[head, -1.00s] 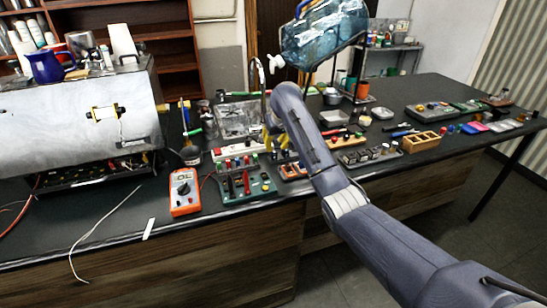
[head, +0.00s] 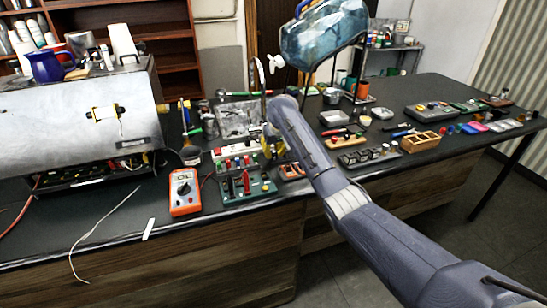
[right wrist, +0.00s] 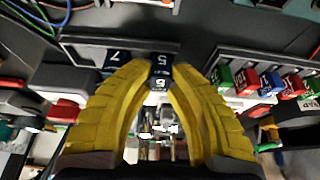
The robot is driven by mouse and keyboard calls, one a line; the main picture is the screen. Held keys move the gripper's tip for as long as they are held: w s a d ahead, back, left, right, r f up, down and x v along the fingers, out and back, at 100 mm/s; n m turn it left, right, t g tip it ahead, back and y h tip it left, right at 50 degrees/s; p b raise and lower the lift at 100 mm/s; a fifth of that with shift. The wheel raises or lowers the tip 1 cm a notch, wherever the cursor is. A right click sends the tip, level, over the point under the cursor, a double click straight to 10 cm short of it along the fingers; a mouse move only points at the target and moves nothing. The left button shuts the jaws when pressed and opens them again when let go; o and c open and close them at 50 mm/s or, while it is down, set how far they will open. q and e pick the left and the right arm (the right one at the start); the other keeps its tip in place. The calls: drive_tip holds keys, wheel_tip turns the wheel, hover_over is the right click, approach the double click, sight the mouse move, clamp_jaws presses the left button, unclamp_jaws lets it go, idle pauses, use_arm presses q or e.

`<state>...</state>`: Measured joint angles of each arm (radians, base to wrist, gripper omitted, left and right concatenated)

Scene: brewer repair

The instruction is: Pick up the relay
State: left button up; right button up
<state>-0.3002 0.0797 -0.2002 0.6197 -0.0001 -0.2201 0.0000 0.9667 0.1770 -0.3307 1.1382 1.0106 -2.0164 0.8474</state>
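My right gripper (right wrist: 162,70) has yellow fingers drawn close together at the tips. Between the tips is a small dark block marked 6 (right wrist: 158,82), which I take to be the relay. It fills the narrow gap and touches both fingers as far as I can see. Dark slots marked 7 (right wrist: 112,55) and 5 (right wrist: 162,58) lie behind it. In the head view my right gripper (head: 271,143) is small, pointing down over the bench behind the green board, and the block cannot be made out there. My left gripper is in neither view.
Red and green blocks (right wrist: 250,85) stand in a rack close to the right finger. An orange multimeter (head: 185,190) and a green board (head: 246,189) lie in front. A white strip with plugs (head: 230,153) is near the gripper. The brewer (head: 75,120) stands at left.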

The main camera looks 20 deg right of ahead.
clamp_jaws()
